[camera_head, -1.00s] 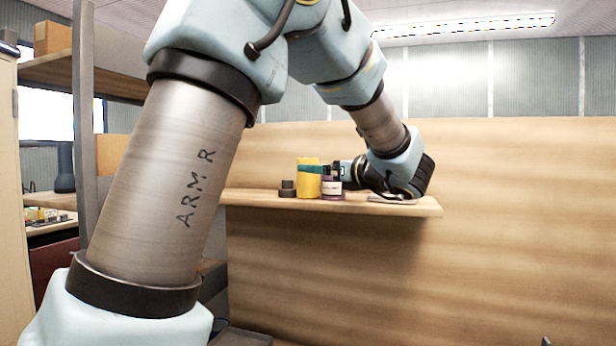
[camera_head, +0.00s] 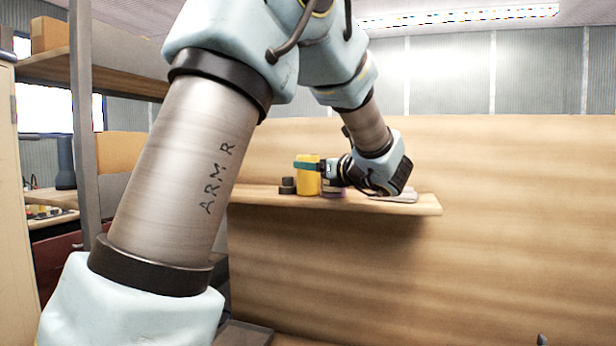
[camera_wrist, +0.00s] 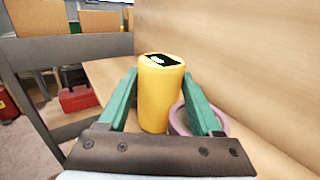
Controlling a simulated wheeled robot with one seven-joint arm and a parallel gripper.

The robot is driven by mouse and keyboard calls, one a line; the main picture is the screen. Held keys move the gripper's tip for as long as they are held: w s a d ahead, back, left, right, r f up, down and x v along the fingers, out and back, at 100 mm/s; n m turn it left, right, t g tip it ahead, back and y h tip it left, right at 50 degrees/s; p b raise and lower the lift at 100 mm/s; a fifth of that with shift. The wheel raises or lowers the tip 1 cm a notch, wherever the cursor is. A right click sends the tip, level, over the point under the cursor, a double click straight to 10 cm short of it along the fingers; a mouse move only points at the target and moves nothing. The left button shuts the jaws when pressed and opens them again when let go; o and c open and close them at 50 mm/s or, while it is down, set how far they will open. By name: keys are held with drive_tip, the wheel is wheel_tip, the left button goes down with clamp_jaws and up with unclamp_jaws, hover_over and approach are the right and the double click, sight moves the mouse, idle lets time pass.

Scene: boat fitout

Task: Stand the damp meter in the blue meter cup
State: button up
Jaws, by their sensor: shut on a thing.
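The damp meter appears to be the yellow, rounded upright body (camera_wrist: 160,100) with a black display on its top. In the head view the damp meter (camera_head: 307,182) is upright at the shelf. My gripper (camera_wrist: 160,76) has its two teal fingers on either side of the meter, shut on it. In the head view my gripper (camera_head: 308,166) reaches the meter from the right. Whether the meter's base touches the shelf is unclear. I see no blue meter cup in either view.
The wooden shelf (camera_head: 400,206) runs along a wooden panel. A purple round item (camera_wrist: 213,121) is close to the right finger. Small dark items (camera_head: 287,186) stand left of the meter, and a flat grey item (camera_head: 400,196) lies at right. A red box (camera_wrist: 76,98) is below left.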

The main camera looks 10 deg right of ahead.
clamp_jaws()
drive_tip(key=shift+r, duration=0.1)
